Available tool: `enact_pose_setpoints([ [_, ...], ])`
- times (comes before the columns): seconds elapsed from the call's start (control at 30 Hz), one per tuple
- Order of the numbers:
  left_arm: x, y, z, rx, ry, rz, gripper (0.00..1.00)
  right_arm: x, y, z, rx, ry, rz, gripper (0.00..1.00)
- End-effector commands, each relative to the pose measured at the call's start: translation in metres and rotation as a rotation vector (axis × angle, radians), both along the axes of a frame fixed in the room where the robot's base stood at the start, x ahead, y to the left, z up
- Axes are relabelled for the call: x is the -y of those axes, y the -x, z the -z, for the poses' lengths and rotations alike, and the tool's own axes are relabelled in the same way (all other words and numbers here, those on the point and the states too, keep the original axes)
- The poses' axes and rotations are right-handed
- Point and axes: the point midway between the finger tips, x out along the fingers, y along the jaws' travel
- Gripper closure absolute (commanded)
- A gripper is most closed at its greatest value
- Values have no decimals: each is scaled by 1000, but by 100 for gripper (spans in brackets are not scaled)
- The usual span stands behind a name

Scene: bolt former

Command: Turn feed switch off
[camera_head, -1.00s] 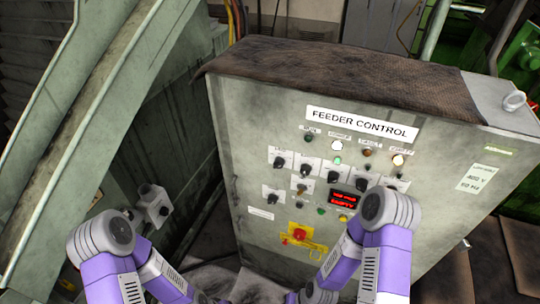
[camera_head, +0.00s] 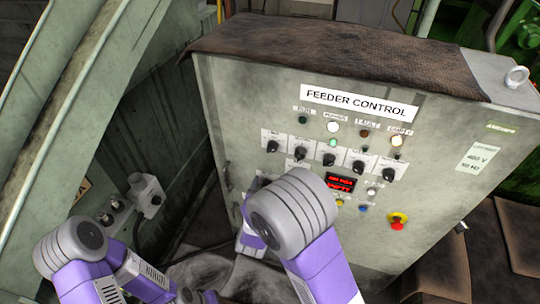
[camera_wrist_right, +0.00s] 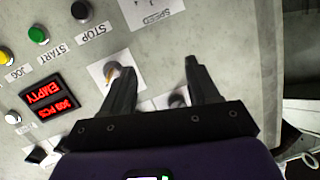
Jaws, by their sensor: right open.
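The feeder control cabinet (camera_head: 235,110) faces me, with a row of black rotary switches, including this one (camera_head: 329,160), above its red display (camera_head: 340,184). I cannot read which is the feed switch. My right arm covers the lower left of the panel. In the right wrist view my right gripper (camera_wrist_right: 158,66) is open, its two dark fingers close to the panel. A dark knob (camera_wrist_right: 178,100) on a white plate shows between them near their bases. My left gripper is out of view.
A red emergency stop on a yellow base (camera_head: 398,220) sits at the panel's lower right. A small grey box (camera_head: 145,195) stands left of the cabinet, near a green-grey machine frame (camera_head: 75,130). A brown cloth (camera_head: 330,65) covers the cabinet's top.

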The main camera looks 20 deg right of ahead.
Motion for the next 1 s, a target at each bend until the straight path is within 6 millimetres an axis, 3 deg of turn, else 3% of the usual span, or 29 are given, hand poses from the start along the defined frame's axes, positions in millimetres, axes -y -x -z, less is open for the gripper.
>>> enact_pose_setpoints([
  [0.03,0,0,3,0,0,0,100,-6,0,-24,80,7,23,40],
  [0.1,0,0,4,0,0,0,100,-8,3,-49,161,14,62,40],
  [0.27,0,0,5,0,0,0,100,-9,9,-79,258,19,116,40],
  [0.37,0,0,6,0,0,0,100,-5,5,-84,275,20,128,40],
  [0.73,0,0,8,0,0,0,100,23,-43,-83,272,20,126,40],
  [1.0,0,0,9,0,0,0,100,29,-54,-83,270,20,124,40],
])
